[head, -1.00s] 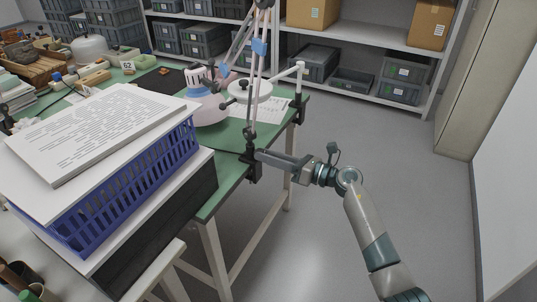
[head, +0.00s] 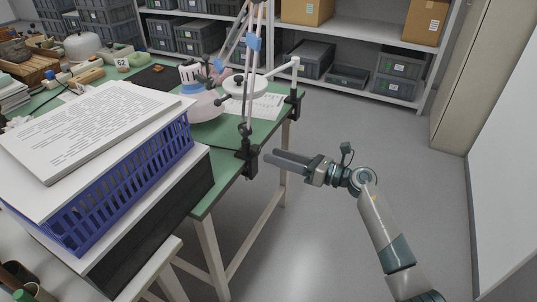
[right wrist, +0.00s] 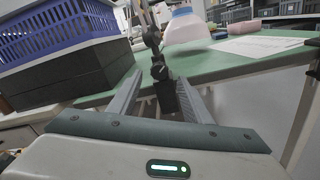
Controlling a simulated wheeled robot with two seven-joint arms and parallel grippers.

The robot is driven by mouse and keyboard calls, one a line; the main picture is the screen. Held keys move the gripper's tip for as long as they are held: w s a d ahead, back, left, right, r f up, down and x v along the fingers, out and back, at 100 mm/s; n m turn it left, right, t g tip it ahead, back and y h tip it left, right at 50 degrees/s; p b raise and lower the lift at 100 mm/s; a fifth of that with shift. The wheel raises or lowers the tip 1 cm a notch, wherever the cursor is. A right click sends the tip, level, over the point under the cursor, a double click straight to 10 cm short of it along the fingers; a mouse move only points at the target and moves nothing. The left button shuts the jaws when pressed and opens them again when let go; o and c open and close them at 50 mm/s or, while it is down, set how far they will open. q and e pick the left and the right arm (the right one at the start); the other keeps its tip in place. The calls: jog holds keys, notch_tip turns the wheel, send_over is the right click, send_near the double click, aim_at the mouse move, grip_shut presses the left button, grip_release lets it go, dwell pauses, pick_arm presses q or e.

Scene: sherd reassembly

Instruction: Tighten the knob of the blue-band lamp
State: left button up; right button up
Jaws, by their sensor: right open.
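The blue-band lamp is a thin pale double-rod arm with a blue band (head: 253,42) on its upper part. Its black clamp (head: 246,161) grips the near right edge of the green table. The clamp (right wrist: 166,97) also shows in the right wrist view, with a small dark knob (right wrist: 159,71) with a light mark on it at the lamp's foot. My right gripper (head: 268,158) is open and empty, just right of the clamp and apart from it. In the right wrist view its fingers (right wrist: 160,84) frame the clamp. My left gripper is not in view.
The green table (head: 228,172) holds a blue basket (head: 130,190) topped with papers, left of the clamp. A white-armed lamp (head: 270,75) has a second black clamp (head: 292,103) farther along the edge. The floor right of the table is clear. Shelves stand behind.

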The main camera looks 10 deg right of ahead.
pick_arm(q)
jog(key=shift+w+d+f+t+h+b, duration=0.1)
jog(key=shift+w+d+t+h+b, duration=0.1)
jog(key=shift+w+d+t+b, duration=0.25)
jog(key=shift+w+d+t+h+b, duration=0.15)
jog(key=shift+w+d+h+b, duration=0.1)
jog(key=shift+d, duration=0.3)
pick_arm(e)
jog(key=v, duration=1.2)
jog(key=shift+s+d, duration=0.25)
jog(key=shift+d, duration=0.05)
